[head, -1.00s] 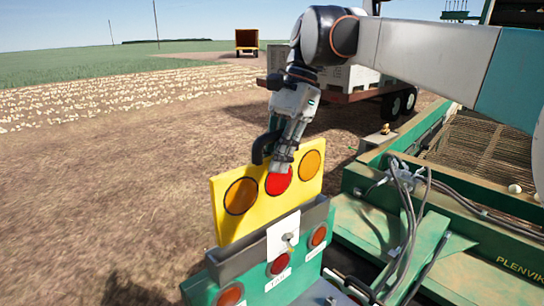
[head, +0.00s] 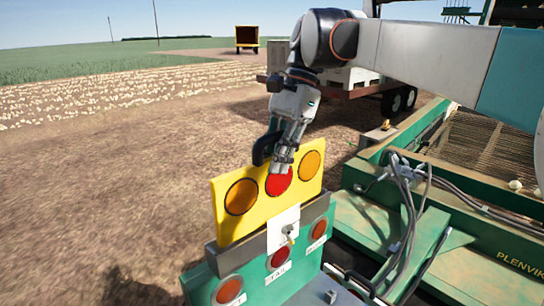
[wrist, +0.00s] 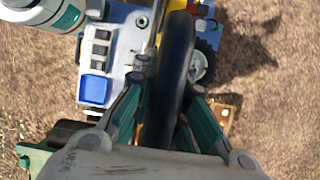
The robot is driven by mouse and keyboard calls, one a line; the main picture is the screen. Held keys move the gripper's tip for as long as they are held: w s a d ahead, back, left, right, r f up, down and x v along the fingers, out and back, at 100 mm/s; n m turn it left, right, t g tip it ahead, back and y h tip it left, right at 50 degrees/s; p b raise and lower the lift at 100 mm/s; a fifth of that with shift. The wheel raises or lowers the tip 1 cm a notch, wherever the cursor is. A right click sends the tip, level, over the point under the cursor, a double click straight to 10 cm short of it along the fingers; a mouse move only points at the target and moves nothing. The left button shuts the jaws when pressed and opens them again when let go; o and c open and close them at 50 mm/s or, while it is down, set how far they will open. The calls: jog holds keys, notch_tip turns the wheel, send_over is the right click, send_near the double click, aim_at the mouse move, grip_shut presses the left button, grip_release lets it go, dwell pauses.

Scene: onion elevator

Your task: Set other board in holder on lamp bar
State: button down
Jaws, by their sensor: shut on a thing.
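The yellow board (head: 262,208), with two orange discs and a red disc in the middle, stands upright in the head view. The board's lower edge is hidden by the dark grey holder (head: 316,209), a long channel along the top of the green lamp bar (head: 253,272). I cannot tell whether the board touches the channel's floor. A white plate with a small metal catch (head: 286,227) sits at the holder's middle. The wrist view does not clearly show the board.
Several round red-orange lamps (head: 279,258) with white labels line the lamp bar. Hoses and cables (head: 408,200) run along the green machine (head: 450,235) at right. A trailer with white crates (head: 345,82) stands behind my arm. Bare soil lies open at left.

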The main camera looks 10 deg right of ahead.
jog(key=shift+f+b, duration=1.15)
jog(key=shift+f, duration=1.2)
dwell(0.8)
jog(key=c, duration=1.1)
grip_release()
jog(key=shift+r+p, duration=2.5)
jog(key=shift+r, duration=1)
